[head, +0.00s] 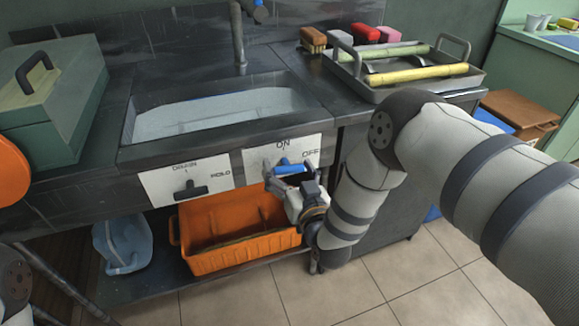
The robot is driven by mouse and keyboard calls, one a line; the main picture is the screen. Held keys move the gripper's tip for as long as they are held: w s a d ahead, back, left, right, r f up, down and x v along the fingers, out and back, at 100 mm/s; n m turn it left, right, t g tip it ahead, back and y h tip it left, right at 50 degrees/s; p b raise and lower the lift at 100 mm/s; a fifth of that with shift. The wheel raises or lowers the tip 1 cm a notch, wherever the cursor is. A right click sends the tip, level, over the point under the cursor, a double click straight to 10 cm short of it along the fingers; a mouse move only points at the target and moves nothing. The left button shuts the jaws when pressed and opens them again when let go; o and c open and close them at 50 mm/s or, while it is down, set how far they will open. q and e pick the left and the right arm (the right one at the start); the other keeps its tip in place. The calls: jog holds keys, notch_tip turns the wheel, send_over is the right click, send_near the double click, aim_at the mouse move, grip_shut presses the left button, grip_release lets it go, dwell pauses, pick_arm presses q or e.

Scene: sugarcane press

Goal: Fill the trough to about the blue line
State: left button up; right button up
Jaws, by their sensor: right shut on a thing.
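The trough (127,128) is a metal basin sunk in the dark counter. A pale, bluish surface (215,112) shows inside it; I cannot tell whether this is water, and I cannot make out a blue line. The faucet (238,35) stands behind it, with no clear stream visible. On the front, a white ON/OFF panel (251,161) carries a blue valve handle (290,168). My right gripper (293,182) is shut on this handle, partly hiding it, so its exact setting is unclear. A DRAIN/HOLD panel (160,184) has a dark lever (190,190). My left gripper is out of view.
An orange crate (215,262) and a pale blue jug (122,246) sit on the shelf below. A green toolbox (50,105) stands left of the trough. The tiled floor ahead is clear.

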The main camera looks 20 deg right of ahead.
jog(key=o, duration=1.2)
jog(key=shift+c, duration=0.2)
jog(key=s, duration=1.2)
jog(key=shift+d, duration=0.2)
jog(key=shift+c, duration=0.7)
jog(key=w+m, duration=0.1)
jog(key=w, duration=0.5)
jog(key=w+m, duration=0.1)
jog(key=w, duration=0.4)
jog(key=shift+w+a, duration=0.2)
jog(key=shift+w, duration=0.2)
